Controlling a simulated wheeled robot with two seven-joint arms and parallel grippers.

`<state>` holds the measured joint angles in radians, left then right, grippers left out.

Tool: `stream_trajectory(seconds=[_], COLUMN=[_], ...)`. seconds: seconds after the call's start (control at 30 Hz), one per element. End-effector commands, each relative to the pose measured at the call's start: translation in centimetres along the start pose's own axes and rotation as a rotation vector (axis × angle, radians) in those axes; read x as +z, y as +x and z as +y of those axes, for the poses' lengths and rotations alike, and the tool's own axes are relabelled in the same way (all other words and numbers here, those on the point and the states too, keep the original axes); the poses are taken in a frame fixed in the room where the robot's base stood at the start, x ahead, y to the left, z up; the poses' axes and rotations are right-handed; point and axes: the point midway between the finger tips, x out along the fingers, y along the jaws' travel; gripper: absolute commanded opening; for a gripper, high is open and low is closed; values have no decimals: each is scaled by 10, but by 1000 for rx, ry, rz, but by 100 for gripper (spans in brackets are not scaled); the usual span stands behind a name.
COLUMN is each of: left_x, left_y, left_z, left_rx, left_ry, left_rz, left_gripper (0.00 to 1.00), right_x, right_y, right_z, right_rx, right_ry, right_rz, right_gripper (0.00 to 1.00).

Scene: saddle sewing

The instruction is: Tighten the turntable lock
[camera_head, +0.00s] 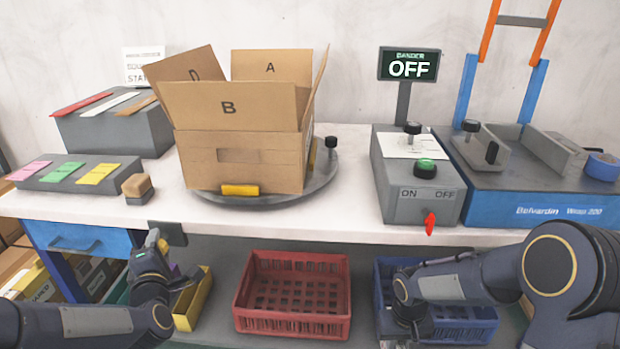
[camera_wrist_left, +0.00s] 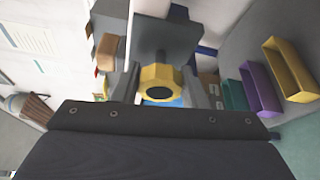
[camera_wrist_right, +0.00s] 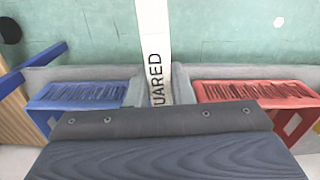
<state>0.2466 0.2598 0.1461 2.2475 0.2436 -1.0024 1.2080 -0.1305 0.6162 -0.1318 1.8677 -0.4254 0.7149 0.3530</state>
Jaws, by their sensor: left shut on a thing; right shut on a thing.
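The turntable (camera_head: 318,190) is a grey disc on the bench, with an open cardboard box (camera_head: 240,160) on it and a black upright knob (camera_head: 331,142) at its right rim. A faceted yellow knob (camera_wrist_left: 157,75) on a dark bracket (camera_wrist_left: 165,40) sits between the fingers of my left gripper (camera_wrist_left: 160,84). In the head view my left gripper (camera_head: 160,246) is at the bench's front edge, beside the dark bracket (camera_head: 172,232). My right gripper (camera_wrist_right: 158,92) is shut on a white strip lettered "UARED" (camera_wrist_right: 153,40), low in front of the bench; its fingers are mostly hidden in the head view.
A red crate (camera_head: 292,322) and a blue crate (camera_head: 470,328) lie below the bench. A yellow bin (camera_head: 192,300) is near my left arm. A control box (camera_head: 425,205) with a red switch, an "OFF" sign (camera_head: 408,64) and a blue machine (camera_head: 545,210) stand to the right.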

Motion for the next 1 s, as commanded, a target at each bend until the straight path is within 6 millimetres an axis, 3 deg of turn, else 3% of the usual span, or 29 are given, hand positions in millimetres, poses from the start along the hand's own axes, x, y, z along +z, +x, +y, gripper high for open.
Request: stream_trajectory(seconds=[0.3,0.77,1.0], left_x=[0,0,0], left_y=[0,0,0], left_z=[-3,-1,-4], left_rx=[36,46,66], left_ry=[89,117,161], left_rz=[-1,-1,-3], left_gripper=[14,14,14], right_x=[0,0,0], right_y=[18,20,31], right_z=[0,0,0], right_rx=[0,0,0], right_ry=[0,0,0], right_rz=[1,1,1], right_gripper=[0,0,0])
